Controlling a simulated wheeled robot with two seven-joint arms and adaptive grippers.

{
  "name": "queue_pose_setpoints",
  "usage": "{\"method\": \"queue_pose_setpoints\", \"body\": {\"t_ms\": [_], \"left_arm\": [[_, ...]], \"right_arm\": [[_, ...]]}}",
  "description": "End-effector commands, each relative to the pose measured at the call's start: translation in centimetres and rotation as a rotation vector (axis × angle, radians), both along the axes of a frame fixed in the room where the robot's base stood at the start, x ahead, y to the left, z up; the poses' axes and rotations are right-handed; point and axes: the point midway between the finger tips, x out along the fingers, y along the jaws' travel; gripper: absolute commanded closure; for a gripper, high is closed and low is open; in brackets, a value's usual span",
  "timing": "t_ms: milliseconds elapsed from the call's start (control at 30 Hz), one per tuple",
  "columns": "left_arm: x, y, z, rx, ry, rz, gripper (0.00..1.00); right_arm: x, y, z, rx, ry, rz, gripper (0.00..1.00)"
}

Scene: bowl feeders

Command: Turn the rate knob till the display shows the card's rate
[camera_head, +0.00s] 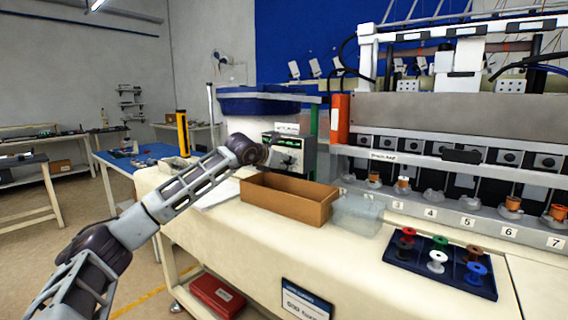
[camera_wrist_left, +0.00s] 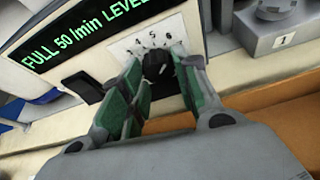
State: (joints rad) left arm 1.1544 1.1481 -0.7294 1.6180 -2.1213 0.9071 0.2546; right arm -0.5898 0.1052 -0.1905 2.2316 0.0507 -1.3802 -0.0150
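The feeder control box (camera_head: 296,146) stands at the back left of the bench. Its display (camera_wrist_left: 75,35) shows green text reading "FULL 50 /min LEVEL" in the left wrist view, partly cut off. The black rate knob (camera_wrist_left: 156,66) sits right of the display, with dial numbers 4, 5, 6 above it. My left gripper (camera_wrist_left: 158,70) points at the knob, its green-padded fingers apart on either side of it. I see no clear grip on the knob. A small white card (camera_head: 287,128) is on top of the box; its writing is too small to read. My right gripper is out of view.
An open brown box (camera_head: 290,203) and a clear bin (camera_head: 357,215) stand in front of the control box. A dark tray (camera_head: 400,262) with several coloured spools lies to the right. The feeder row (camera_head: 440,185) lines the back.

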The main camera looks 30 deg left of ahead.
Motion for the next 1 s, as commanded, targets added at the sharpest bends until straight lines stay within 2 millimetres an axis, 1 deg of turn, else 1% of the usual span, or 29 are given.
{"method": "queue_pose_setpoints", "body": {"t_ms": [33, 100, 267, 467, 667, 1000], "left_arm": [[0.0, 0.0, 0.0, 0.000, 0.000, 0.000, 0.86], [0.0, 0.0, 0.0, 0.000, 0.000, 0.000, 0.93], [0.0, 0.0, 0.0, 0.008, -0.001, 0.000, 0.93], [0.0, 0.0, 0.0, 0.055, -0.004, 0.001, 0.93], [0.0, -0.1, -0.1, 0.161, -0.013, 0.000, 0.93], [0.0, -0.2, -0.1, 0.414, -0.035, 0.001, 0.93]], "right_arm": [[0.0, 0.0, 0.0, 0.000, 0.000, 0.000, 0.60], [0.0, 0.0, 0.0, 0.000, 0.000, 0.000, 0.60], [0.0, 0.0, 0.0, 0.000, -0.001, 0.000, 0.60], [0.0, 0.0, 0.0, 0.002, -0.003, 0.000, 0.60], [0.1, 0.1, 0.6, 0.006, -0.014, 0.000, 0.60], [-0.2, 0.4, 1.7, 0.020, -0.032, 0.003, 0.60]]}}
